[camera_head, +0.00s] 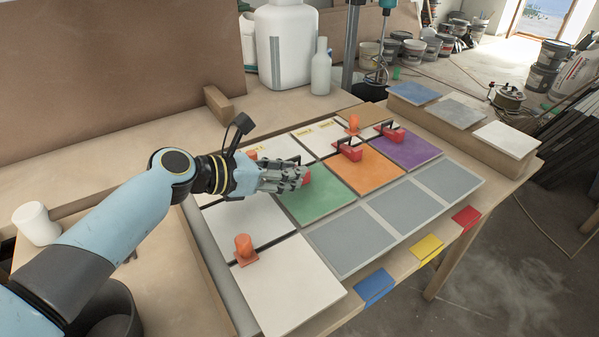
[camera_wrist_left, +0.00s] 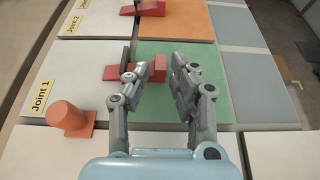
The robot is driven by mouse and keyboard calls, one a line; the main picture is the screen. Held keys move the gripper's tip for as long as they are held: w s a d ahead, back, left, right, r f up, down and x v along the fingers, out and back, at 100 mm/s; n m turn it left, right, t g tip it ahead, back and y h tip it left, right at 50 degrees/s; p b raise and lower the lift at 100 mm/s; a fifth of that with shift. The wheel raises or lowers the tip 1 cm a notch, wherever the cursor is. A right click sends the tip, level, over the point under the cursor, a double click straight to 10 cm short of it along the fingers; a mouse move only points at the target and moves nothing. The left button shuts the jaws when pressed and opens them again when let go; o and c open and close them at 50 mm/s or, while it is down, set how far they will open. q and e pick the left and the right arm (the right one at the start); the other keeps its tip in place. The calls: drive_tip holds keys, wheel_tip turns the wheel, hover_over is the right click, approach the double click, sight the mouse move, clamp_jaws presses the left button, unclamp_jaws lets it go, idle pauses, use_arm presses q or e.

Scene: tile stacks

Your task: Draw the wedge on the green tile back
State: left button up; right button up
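The green tile (camera_head: 318,201) lies mid-table with a red wedge (camera_head: 307,177) at its back-left edge. In the left wrist view, the wedge (camera_wrist_left: 161,69) shows a red end block and a dark upright handle (camera_wrist_left: 126,56). My left gripper (camera_head: 298,178) is low over the tile's left edge and hides most of the wedge in the head view. The wedge lies at the joint between the green tile and a white tile (camera_wrist_left: 75,75). My right gripper is not in view.
An orange tile (camera_head: 366,170) and a purple tile (camera_head: 405,150) carry red wedges (camera_head: 349,151). An orange peg (camera_head: 244,247) stands on the left near the white tiles. Grey tiles (camera_head: 349,240) lie in front. Blue (camera_head: 374,287), yellow and red tabs line the front edge.

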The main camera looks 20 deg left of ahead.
use_arm(q)
drive_tip(key=shift+x, duration=1.5)
clamp_jaws()
